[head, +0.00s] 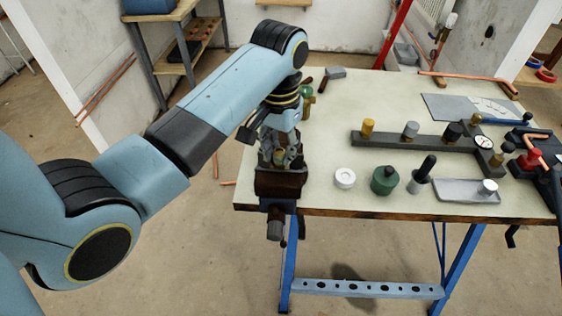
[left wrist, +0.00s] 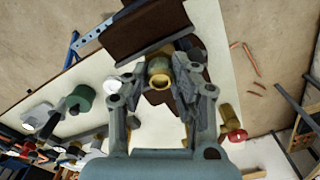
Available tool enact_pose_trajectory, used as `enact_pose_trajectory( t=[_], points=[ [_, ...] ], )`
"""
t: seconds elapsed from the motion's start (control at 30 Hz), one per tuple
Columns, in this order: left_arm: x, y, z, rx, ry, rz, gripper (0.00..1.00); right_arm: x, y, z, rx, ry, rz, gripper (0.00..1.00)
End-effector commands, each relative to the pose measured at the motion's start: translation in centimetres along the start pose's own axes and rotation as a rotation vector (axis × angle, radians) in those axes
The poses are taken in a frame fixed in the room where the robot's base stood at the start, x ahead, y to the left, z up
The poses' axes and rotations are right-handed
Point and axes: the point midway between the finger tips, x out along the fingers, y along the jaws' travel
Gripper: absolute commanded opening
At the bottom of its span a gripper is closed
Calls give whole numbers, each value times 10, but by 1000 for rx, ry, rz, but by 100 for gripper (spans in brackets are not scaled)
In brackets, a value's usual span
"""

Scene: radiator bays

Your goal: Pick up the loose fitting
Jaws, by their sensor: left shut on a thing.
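In the left wrist view a brass ring-shaped fitting (left wrist: 159,72) sits between the fingertips of my left gripper (left wrist: 160,80), which is shut on it. In the head view my left gripper (head: 280,150) points down over the dark brown vise (head: 280,183) at the table's left front corner. The fitting (head: 279,157) shows there only as a small brass patch, mostly hidden by the fingers. The vise (left wrist: 143,28) lies just beyond the fitting in the wrist view; whether the fitting touches it I cannot tell. My right gripper is in neither view.
The pale worktable (head: 335,130) holds a white round piece (head: 345,178), a green cylinder (head: 384,180), a grey tray (head: 455,191) and a dark bar with fittings and a gauge (head: 400,141). A hammer (head: 333,74) lies behind my gripper.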

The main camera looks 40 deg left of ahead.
Motion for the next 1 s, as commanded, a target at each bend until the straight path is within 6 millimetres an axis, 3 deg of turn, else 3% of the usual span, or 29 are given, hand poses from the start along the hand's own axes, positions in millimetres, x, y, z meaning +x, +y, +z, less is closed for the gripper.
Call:
enact_pose_trajectory(
  t=[0.7,1.0],
  points=[
    [-29,0,-1,0,2,0,0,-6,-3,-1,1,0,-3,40],
    [-30,0,0,0,2,0,0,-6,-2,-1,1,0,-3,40]
  ],
)
